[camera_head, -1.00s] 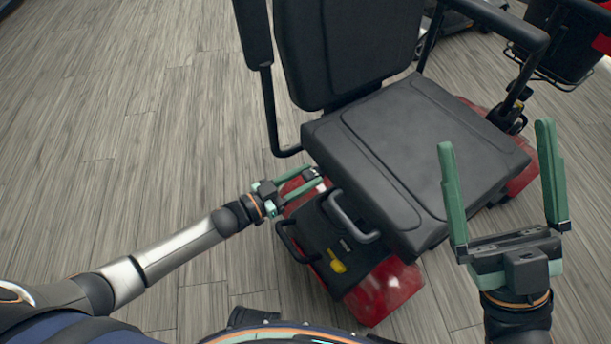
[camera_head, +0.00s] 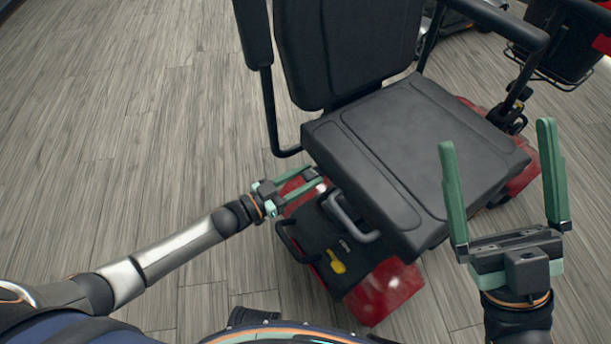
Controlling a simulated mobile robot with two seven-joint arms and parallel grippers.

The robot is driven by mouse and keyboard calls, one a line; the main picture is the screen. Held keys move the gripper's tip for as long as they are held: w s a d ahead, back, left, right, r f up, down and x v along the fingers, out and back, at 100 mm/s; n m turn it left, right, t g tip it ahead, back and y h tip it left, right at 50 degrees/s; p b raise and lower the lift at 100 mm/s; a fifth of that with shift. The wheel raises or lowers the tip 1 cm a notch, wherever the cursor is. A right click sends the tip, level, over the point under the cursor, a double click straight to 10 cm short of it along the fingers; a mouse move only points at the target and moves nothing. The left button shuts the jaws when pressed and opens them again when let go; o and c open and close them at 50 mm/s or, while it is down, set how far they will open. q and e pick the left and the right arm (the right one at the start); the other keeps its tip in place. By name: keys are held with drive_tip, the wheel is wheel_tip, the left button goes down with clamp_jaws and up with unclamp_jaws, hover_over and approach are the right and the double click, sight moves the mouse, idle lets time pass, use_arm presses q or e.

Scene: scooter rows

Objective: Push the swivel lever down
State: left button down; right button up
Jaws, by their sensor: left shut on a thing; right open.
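A black padded scooter seat (camera_head: 405,150) sits above a red scooter body (camera_head: 385,290). My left gripper (camera_head: 314,181) reaches in from the left, just under the seat's left edge. Its green fingers are shut on a small dark part there, apparently the swivel lever; the fingertips and the seat edge mostly hide it. My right gripper (camera_head: 508,190) is open and empty, its green fingers pointing up, in front of the seat's right part.
A black handle (camera_head: 352,222) and a yellow part (camera_head: 337,262) are on the scooter's black panel below the seat. A black armrest post (camera_head: 270,110) rises left of the seat. Another scooter's basket (camera_head: 560,50) stands at the upper right. The wooden floor at left is clear.

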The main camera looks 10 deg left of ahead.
use_arm(q)
drive_tip(key=shift+f, duration=0.1)
drive_tip(key=shift+s+a+f+b, duration=0.2)
drive_tip(key=shift+f+b, duration=0.15)
drive_tip(key=shift+f, duration=0.3)
wheel_tip(320, 180, down, 6)
drive_tip(key=b, duration=0.4)
drive_tip(key=shift+f, duration=0.15)
drive_tip(key=shift+d, duration=0.1)
idle(0.3)
drive_tip(key=c, duration=0.7)
unclamp_jaws()
drive_tip(key=o, duration=0.3)
drive_tip(key=shift+w+r, duration=0.1)
drive_tip(key=shift+r, duration=0.1)
